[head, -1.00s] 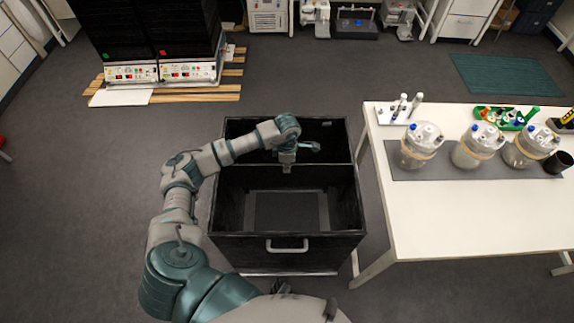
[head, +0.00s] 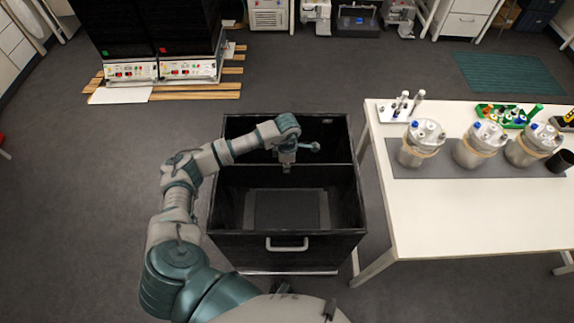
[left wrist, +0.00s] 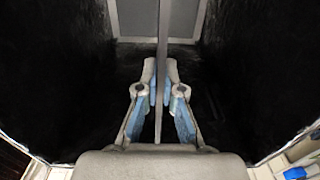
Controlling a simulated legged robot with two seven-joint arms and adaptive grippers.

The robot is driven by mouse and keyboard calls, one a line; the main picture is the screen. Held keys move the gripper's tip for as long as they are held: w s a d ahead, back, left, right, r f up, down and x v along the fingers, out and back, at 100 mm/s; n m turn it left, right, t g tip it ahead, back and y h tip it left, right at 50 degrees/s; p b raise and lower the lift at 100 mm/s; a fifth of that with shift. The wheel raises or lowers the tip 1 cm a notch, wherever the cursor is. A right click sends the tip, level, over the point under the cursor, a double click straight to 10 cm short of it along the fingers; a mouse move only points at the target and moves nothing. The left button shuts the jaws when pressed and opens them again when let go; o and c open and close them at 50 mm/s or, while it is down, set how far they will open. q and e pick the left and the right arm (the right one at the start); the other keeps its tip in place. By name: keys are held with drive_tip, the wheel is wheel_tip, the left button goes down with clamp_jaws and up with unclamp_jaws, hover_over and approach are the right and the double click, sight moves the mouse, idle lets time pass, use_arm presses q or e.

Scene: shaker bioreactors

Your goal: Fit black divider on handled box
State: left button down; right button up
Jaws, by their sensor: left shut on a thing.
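The black handled box (head: 235,247) stands open on the floor in the middle of the head view, its pale handle (head: 287,245) on the front wall. The black divider (head: 328,175) is a thin upright panel spanning the box from side to side, behind its middle. My left gripper (head: 287,167) reaches over the box and is shut on the divider's top edge. In the left wrist view the divider (left wrist: 163,35) runs edge-on between both fingers (left wrist: 161,95). Whether its lower edge is fully seated is hidden. My right gripper is not in view.
A white table (head: 450,225) stands close to the box's right side, with several lidded vessels (head: 421,143) and a tube rack (head: 400,108) on it. Black shaker units (head: 145,30) stand on a wooden pallet at the back left. The floor left of the box is clear.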

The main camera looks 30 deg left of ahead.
sight(287, 175)
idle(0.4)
use_arm(q)
drive_tip(key=shift+f+b, duration=0.5)
drive_tip(key=shift+f, duration=0.25)
drive_tip(key=shift+f, duration=0.15)
drive_tip(key=shift+f+b, duration=0.5)
drive_tip(key=shift+f, duration=0.05)
drive_tip(key=shift+f, duration=0.15)
idle(0.3)
drive_tip(key=shift+f+b, duration=0.45)
drive_tip(key=shift+f, duration=0.1)
drive_tip(key=shift+f, duration=0.15)
drive_tip(key=shift+f, duration=0.15)
drive_tip(key=shift+f+b, duration=0.5)
